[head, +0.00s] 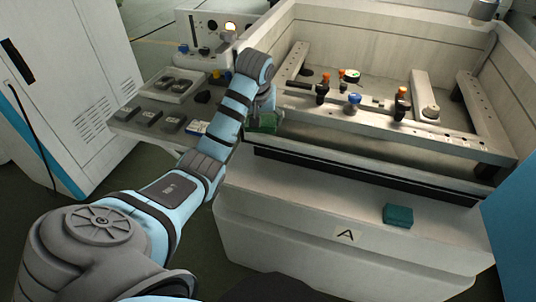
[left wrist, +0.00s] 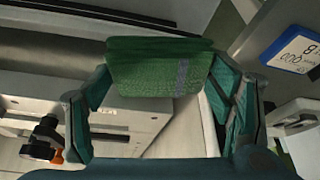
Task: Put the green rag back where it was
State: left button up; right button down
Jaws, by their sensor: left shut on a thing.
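The green rag (head: 263,122) hangs below my left gripper (head: 266,108) at the left front corner of the machine tank. In the left wrist view the rag (left wrist: 145,75) is a folded green cloth with a grey stripe, between the two fingers of my left gripper (left wrist: 160,95). My left gripper is shut on it. The rag appears held above the tank's edge; I cannot tell whether it touches it. A teal folded cloth or block (head: 398,216) lies on the front ledge near the letter A. My right gripper is not in view.
The open tank (head: 330,158) holds clamping bars and several orange-, black- and blue-topped fixtures (head: 354,101). The front ledge left of the letter A is clear.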

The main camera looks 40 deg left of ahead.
aim_at(263, 129)
pick_arm(q)
jog(key=m+h+b, duration=0.1)
jog(key=m, duration=0.2)
jog(key=s+d+f+m+h+b, duration=0.1)
jog(key=m, duration=0.2)
jog(key=d+m+h+b, duration=0.1)
jog(key=m+b, duration=0.1)
jog(key=m, duration=0.1)
jog(key=shift+s+f+m+t+h, duration=0.2)
jog(key=shift+f+m+t+h, duration=0.1)
jog(key=shift+f+h, duration=0.1)
jog(key=f+b, duration=0.2)
jog(key=f, duration=0.4)
jog(key=f+m+b, duration=0.1)
jog(key=f+b, duration=0.2)
jog(key=f, duration=0.4)
jog(key=s+d+f+m+b, duration=0.1)
jog(key=f+b, duration=0.2)
jog(key=f, duration=0.3)
jog(key=shift+f+h, duration=0.2)
jog(key=shift+h, duration=0.1)
jog(key=shift+w, duration=0.1)
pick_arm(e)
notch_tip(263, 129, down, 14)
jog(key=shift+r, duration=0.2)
pick_arm(q)
jog(key=shift+f, duration=0.15)
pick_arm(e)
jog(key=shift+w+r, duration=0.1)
